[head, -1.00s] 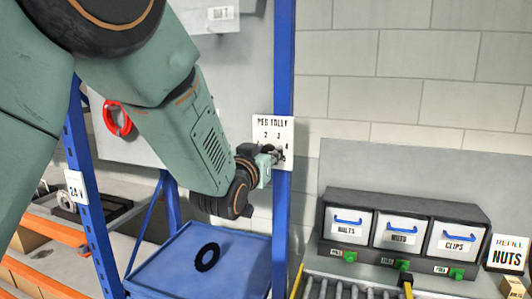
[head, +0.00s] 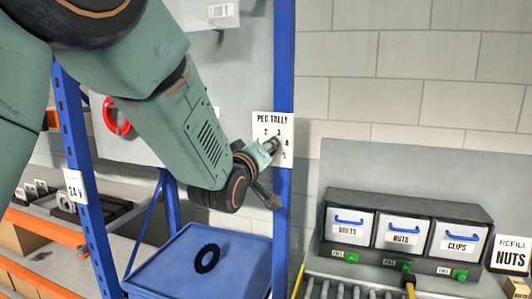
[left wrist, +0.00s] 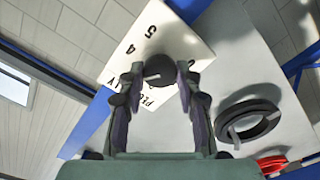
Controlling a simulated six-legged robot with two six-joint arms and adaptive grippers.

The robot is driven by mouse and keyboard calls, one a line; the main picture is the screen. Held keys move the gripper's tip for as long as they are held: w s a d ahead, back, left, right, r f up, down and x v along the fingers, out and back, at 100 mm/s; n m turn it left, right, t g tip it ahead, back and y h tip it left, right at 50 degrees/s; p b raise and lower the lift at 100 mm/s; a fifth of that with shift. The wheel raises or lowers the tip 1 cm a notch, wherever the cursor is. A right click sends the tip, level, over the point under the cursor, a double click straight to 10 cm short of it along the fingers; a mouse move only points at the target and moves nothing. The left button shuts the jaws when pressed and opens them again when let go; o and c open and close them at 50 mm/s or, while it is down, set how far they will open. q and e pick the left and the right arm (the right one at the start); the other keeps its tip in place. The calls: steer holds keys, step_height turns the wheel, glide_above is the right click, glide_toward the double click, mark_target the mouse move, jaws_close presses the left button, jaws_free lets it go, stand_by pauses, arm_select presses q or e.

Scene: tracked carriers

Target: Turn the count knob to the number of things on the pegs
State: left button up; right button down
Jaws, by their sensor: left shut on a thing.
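The white PEG TALLY plate (head: 261,122) is on the blue post, with 2, 3, 4 and 5 readable around its dial. The dark round count knob (left wrist: 159,70) sits between my left fingertips, and my left gripper (head: 272,147) is shut on it. The 4 and 5 also show on the plate in the left wrist view (left wrist: 185,45). The knob's pointer cannot be made out. A red ring (head: 117,115) hangs on the grey board. A black ring (left wrist: 248,121) hangs near it in the left wrist view; my arm hides it in the head view. My right gripper is out of view.
Another black ring (head: 207,258) lies in the blue tray (head: 165,275) below the board, off the pegs. The blue post (head: 284,60) stands right beside my gripper. At right, a bin rack (head: 400,225) labelled BOLTS, NUTS and CLIPS stands behind a roller conveyor (head: 340,290).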

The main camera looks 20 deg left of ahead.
arm_select(q)
steer(key=n+b, duration=0.1)
steer(key=n, duration=1)
steer(key=shift+b, duration=0.35)
steer(key=shift+n, duration=0.4)
steer(key=o, duration=1.2)
steer(key=shift+a+f, duration=0.1)
steer(key=shift+f, duration=0.05)
steer(key=shift+c, duration=0.2)
steer(key=s, duration=1.2)
steer(key=shift+a, duration=0.2)
